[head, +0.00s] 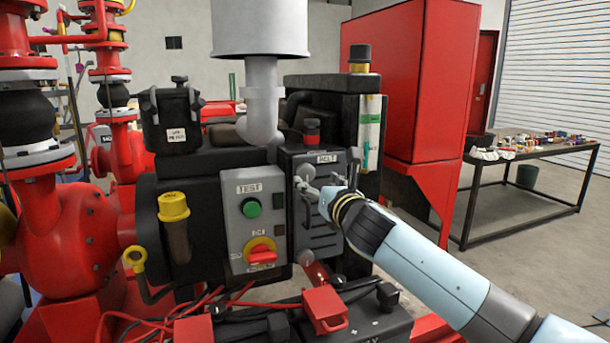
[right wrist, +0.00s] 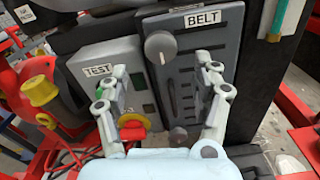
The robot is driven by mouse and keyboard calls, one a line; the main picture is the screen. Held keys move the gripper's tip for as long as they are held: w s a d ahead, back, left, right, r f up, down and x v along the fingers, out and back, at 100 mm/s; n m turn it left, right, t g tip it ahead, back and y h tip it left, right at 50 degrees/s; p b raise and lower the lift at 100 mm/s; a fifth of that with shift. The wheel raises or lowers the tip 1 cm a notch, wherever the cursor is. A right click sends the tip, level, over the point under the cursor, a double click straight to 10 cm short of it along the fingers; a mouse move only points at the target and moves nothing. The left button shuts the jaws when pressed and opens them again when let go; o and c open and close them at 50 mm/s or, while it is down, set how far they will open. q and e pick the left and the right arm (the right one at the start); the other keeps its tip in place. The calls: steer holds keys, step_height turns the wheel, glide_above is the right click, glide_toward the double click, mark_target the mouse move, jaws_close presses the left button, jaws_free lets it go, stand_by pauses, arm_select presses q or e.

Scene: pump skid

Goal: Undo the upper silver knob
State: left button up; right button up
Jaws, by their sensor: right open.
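The upper silver knob (right wrist: 159,47) is a round grey knob with a slot-like ridge, at the upper left of the dark BELT panel (right wrist: 198,60). In the head view a silver round shape that looks like this knob (head: 306,171) shows right by my gripper's fingers. My right gripper (right wrist: 170,82) is open and empty, its fingers spread in front of the panel. The knob lies beyond the fingertips, between them and higher in the wrist view. In the head view the right gripper (head: 326,173) partly covers the panel. My left gripper is not in view.
A lower, darker knob (right wrist: 178,137) sits at the panel's bottom. Left of the panel is the grey TEST box (head: 251,215) with a green button and a red-and-yellow switch. Red cables and a battery (head: 370,325) lie below. A table (head: 530,155) stands at right.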

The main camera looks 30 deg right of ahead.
mark_target(307, 175)
steer(key=x, duration=0.6)
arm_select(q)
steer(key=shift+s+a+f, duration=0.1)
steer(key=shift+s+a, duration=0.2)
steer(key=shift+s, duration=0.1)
arm_select(e)
steer(key=c, duration=1.2)
